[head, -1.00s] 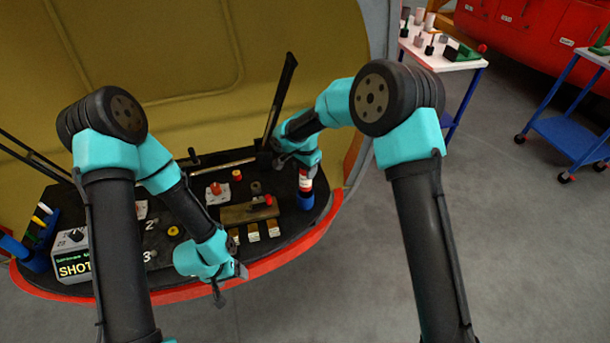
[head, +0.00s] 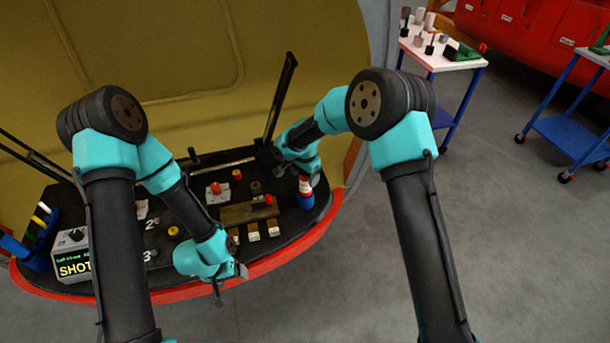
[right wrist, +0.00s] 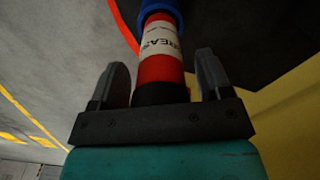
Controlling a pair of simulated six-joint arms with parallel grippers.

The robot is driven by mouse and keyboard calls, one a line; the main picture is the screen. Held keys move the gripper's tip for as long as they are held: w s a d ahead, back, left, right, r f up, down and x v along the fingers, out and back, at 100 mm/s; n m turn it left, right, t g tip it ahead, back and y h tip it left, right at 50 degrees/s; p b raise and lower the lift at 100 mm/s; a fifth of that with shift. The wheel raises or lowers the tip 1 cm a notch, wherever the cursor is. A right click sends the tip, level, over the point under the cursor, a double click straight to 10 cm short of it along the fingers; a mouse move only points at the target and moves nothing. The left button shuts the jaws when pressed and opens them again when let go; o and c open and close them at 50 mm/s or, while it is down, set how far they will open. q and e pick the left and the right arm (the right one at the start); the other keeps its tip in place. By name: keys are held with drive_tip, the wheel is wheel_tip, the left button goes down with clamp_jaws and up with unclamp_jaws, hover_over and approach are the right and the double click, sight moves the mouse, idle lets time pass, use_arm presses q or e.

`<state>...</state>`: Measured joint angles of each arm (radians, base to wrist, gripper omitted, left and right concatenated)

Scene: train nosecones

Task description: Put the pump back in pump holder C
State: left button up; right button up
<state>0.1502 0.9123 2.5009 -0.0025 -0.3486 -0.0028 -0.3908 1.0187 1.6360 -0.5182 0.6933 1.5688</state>
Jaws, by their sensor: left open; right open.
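The pump is a red and white grease tube (head: 306,184) with a dark end. It stands in a blue holder (head: 307,202) at the right end of the black desk. The holder's letter is not readable. In the right wrist view the pump (right wrist: 160,45) lies between the two fingers of my open right gripper (right wrist: 162,75), with gaps on both sides, and its far end enters the blue holder (right wrist: 158,7). In the head view the right arm partly hides the pump's top. My left gripper (head: 230,284) is open and empty at the desk's front edge.
The black desk has a red rim (head: 285,261), knobs and levers. A tall black lever (head: 281,97) rises left of my right wrist. A display box (head: 73,258) and a blue rack (head: 38,243) with coloured items are at the left. White-topped carts stand behind right.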

drive_tip(key=shift+r, duration=0.15)
wheel_tip(320, 180, up, 12)
drive_tip(key=shift+r, duration=0.1)
idle(0.6)
idle(0.5)
